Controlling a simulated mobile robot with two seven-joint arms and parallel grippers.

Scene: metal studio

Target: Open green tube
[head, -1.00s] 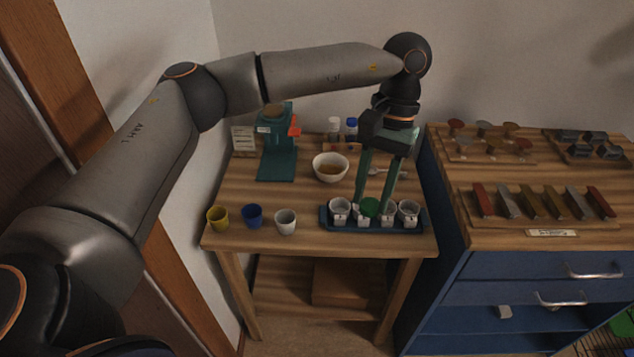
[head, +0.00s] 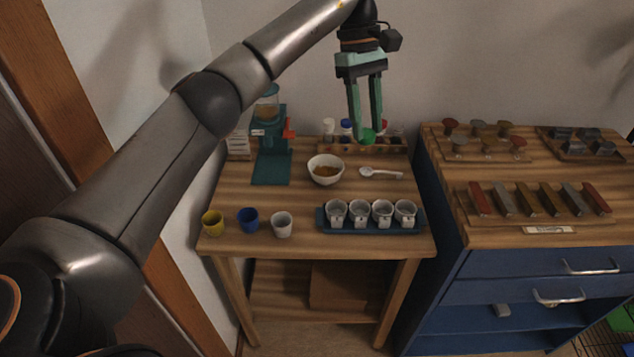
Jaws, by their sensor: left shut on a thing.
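My left gripper (head: 365,136) reaches down from the top over the back of the wooden table. Its two long green fingers are shut on a round green cap (head: 367,136). The cap is at the tube rack (head: 390,149), among tubes with a white cap (head: 328,125), a blue cap (head: 347,125) and a red cap (head: 384,125). The body of the green tube is hidden, so I cannot tell whether the cap is on it. My right gripper is not in view.
A white bowl (head: 325,169) and a white spoon (head: 380,173) lie in front of the rack. A teal device (head: 271,160) stands left. A blue tray (head: 345,227) with several white cups is at the front right. Three small cups stand front left.

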